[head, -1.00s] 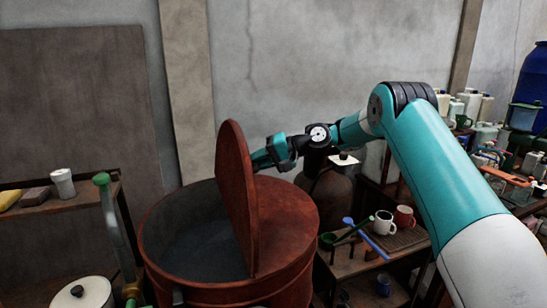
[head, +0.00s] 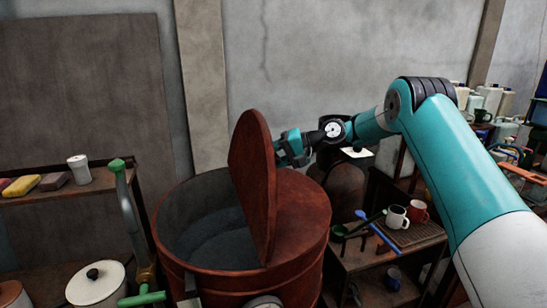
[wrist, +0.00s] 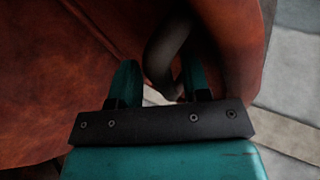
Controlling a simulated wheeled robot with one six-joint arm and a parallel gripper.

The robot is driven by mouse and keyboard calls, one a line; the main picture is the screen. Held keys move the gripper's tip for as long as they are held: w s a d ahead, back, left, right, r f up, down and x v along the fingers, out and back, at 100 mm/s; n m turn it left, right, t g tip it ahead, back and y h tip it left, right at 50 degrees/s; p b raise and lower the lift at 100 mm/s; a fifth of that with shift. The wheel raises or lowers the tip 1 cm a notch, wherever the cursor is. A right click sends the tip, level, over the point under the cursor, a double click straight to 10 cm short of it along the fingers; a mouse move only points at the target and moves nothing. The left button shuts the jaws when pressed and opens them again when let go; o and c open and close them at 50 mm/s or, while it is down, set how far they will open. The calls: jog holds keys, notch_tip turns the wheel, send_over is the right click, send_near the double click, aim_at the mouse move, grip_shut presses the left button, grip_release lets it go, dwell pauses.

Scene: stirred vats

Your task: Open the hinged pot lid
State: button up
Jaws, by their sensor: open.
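The red-brown vat (head: 300,235) stands at the centre of the head view. Its hinged lid (head: 252,185) is raised nearly upright across the middle of the rim, and the left half of the mouth is open. My gripper (head: 282,150) is on the right side of the lid, its tips partly hidden behind the lid's edge. In the wrist view my gripper (wrist: 158,82) has its two teal fingers apart. A dark curved handle (wrist: 167,52) shows between them, nearer the right finger. Whether it touches a finger I cannot tell.
A shelf (head: 110,187) with a white cup stands at left. A green-handled pipe (head: 130,215) rises close to the vat's left side. At right, a low table (head: 350,262) holds mugs and spoons. A wall is behind.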

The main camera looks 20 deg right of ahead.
jog(key=v, duration=1.7)
jog(key=shift+p, duration=0.4)
jog(key=shift+d, duration=0.2)
jog(key=s+a+n+g+h+b, duration=0.25)
jog(key=s+a, duration=0.35)
jog(key=a, duration=0.5)
jog(key=s+a+n+g+h+b, duration=0.1)
jog(key=s+a+n+b, duration=0.35)
jog(key=a, duration=0.75)
jog(key=s+a+f+n+g+h, duration=0.1)
jog(key=s+f, duration=0.2)
jog(key=s, duration=0.5)
jog(key=s+f+n+h+b, duration=0.1)
jog(key=s+f, duration=0.2)
jog(key=s, duration=0.6)
jog(key=s+a+f+n+g+h, duration=0.1)
jog(key=s+f, duration=0.2)
jog(key=s, duration=0.6)
jog(key=shift+a+f+n+g+h+b, duration=0.3)
jog(key=shift+f+g+h+b, duration=0.05)
jog(key=shift+f, duration=0.05)
